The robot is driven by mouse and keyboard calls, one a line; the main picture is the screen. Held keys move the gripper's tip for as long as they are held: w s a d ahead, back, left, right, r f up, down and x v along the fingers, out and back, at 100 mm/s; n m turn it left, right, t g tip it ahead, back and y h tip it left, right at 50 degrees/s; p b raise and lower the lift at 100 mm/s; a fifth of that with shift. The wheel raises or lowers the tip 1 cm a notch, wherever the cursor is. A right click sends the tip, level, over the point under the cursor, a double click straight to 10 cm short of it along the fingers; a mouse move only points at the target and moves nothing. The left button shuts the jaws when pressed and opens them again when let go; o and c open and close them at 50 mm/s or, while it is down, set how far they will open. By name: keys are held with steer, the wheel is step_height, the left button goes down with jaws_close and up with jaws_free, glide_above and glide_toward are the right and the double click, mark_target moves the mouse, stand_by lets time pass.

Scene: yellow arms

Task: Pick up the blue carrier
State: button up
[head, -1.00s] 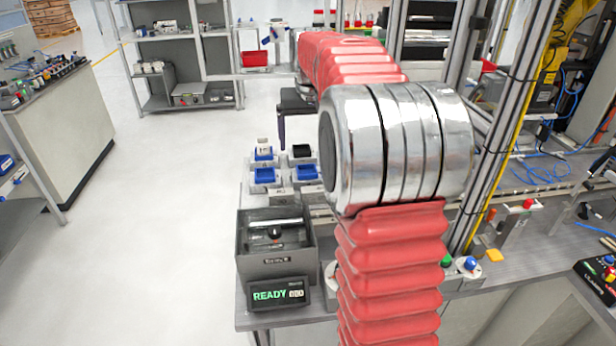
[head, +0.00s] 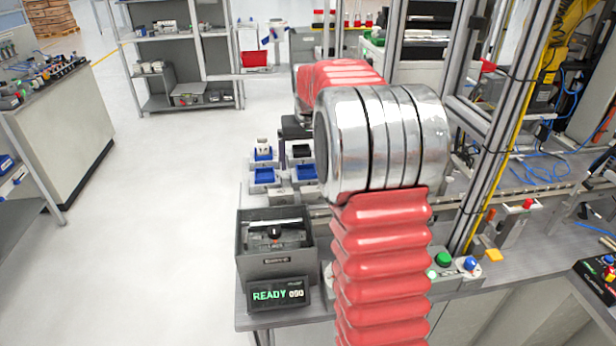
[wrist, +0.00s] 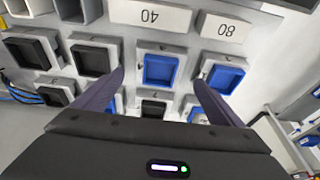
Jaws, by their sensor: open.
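Several blue carriers sit in pale grey holders. In the wrist view one blue carrier (wrist: 160,68) lies between my fingertips in the picture, below the "40" label. Another blue carrier (wrist: 224,76) is just right of the right finger, below the "80" label. A third is partly hidden low at the right. My gripper (wrist: 159,77) is open and empty, its two dark fingers apart above the holders. In the head view blue carriers (head: 264,176) show left of my red arm, and the dark gripper end is mostly hidden behind the arm.
Black carriers (wrist: 92,58) sit in neighbouring holders to the left. A grey box (head: 276,262) and a "READY" display (head: 278,294) stand nearer on the bench. Metal frame posts rise at the right. The floor on the left is clear.

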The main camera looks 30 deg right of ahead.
mark_target(306, 173)
steer(key=shift+s+x, duration=0.1)
steer(key=shift+x, duration=1.1)
steer(key=shift+s+x, duration=0.15)
steer(key=shift+x, duration=1.05)
steer(key=shift+c, duration=0.3)
steer(key=c, duration=1.3)
steer(key=shift+r, duration=0.1)
step_height(306, 173, up, 10)
steer(key=shift+f, duration=0.1)
steer(key=shift+a, duration=0.1)
